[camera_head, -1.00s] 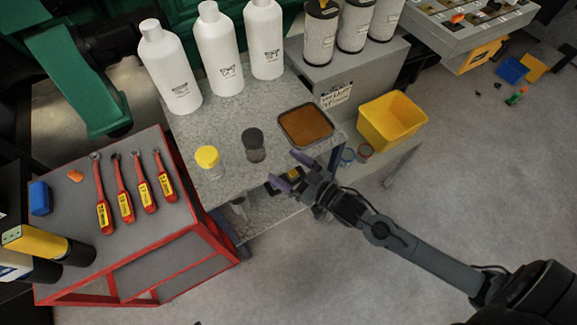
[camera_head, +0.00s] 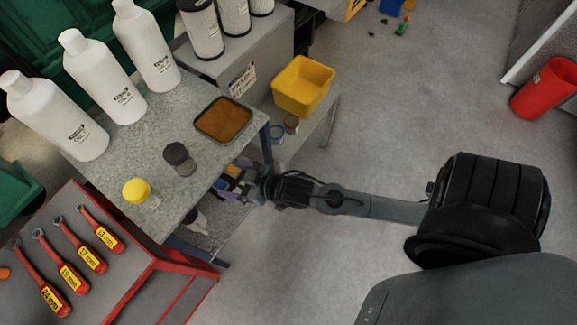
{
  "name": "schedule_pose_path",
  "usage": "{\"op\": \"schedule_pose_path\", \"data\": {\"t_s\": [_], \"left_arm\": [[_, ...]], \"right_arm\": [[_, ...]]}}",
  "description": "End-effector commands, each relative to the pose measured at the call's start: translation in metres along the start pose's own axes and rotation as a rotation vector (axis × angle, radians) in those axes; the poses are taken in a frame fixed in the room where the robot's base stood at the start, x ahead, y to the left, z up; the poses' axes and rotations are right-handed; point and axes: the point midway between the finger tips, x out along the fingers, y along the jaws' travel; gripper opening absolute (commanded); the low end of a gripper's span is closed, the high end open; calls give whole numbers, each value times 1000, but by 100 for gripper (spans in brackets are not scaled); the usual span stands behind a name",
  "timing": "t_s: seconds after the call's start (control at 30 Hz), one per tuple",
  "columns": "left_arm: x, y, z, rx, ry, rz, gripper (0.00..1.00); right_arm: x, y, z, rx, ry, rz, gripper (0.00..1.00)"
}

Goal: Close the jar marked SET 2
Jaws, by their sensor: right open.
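Two small jars stand on the speckled grey bench top (camera_head: 137,138). One has a yellow lid (camera_head: 136,188) and clear sides, near the front left. The other has a dark grey lid (camera_head: 175,153) and stands just behind and to its right. Both are upright; I cannot read a SET marking on either. My right gripper (camera_head: 232,184), with purple fingers, is open and empty in front of the bench's front edge, to the right of both jars and apart from them. My left gripper is not in view.
A tray of amber contents (camera_head: 223,119) sits right of the jars. White bottles (camera_head: 106,80) stand behind. A red-edged cart with spanners (camera_head: 100,231) adjoins at left. A yellow bin (camera_head: 303,86) is behind my right arm. The floor at right is mostly clear.

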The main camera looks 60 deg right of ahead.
Motion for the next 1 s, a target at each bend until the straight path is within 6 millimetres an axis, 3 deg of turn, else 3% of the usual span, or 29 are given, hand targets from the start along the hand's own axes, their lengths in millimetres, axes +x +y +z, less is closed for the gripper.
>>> {"op": "schedule_pose_path", "data": {"t_s": [0.3,0.6,0.8,1.0], "left_arm": [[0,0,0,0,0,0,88],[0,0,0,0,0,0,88],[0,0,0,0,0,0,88],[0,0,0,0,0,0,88]], "right_arm": [[-61,-13,58,10,-482,66,88],[-122,-24,87,11,-799,49,88],[-140,-27,93,11,-880,38,88],[-142,-28,94,11,-891,37,88]]}}
